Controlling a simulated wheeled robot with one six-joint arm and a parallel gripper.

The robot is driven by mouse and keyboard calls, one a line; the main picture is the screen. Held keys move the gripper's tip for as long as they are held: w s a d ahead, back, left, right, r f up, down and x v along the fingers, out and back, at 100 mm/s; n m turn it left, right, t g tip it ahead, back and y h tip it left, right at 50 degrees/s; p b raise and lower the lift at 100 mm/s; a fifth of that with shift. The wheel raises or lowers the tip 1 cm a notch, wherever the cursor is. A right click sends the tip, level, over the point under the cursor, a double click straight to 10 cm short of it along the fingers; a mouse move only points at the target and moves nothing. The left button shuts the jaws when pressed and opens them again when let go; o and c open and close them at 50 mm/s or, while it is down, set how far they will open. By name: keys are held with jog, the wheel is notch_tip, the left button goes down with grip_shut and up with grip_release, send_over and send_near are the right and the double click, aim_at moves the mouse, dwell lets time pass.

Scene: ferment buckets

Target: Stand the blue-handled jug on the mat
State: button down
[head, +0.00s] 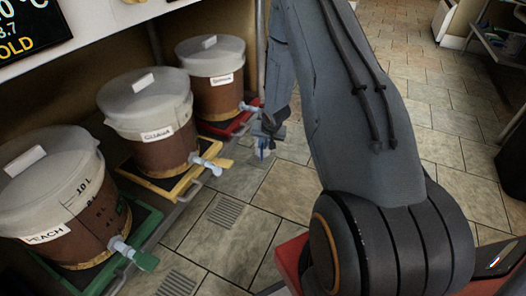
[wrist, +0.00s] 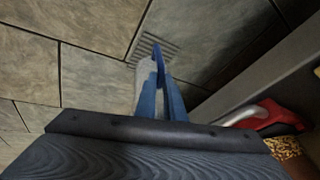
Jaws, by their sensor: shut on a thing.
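My gripper (head: 268,128) hangs in front of the red-tray bucket in the head view, partly hidden by my arm. It is shut on the blue-handled jug (head: 262,149), which shows only as a small blue and pale piece below the jaws. In the wrist view the jug's blue handle (wrist: 172,102) rises from behind the dark gripper edge, with a pale part of the jug (wrist: 145,82) beside it. Most of the jug is hidden, and its contents cannot be seen. The jug is above the tiled floor. I cannot make out a mat in either view.
Three lidded brown buckets stand on the left, on a green tray (head: 118,263), a yellow tray (head: 178,190) and a red tray (head: 238,122). Their taps stick out towards the aisle. Floor grates (head: 225,211) lie in the tiles. Open floor (head: 285,190) lies between the buckets and my arm.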

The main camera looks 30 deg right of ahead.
notch_tip(320, 180, down, 3)
jog(key=shift+f+b, duration=0.2)
jog(key=shift+b, duration=1.05)
jog(key=shift+r, duration=0.1)
jog(key=c, duration=1.9)
grip_release()
jog(key=shift+o, duration=0.2)
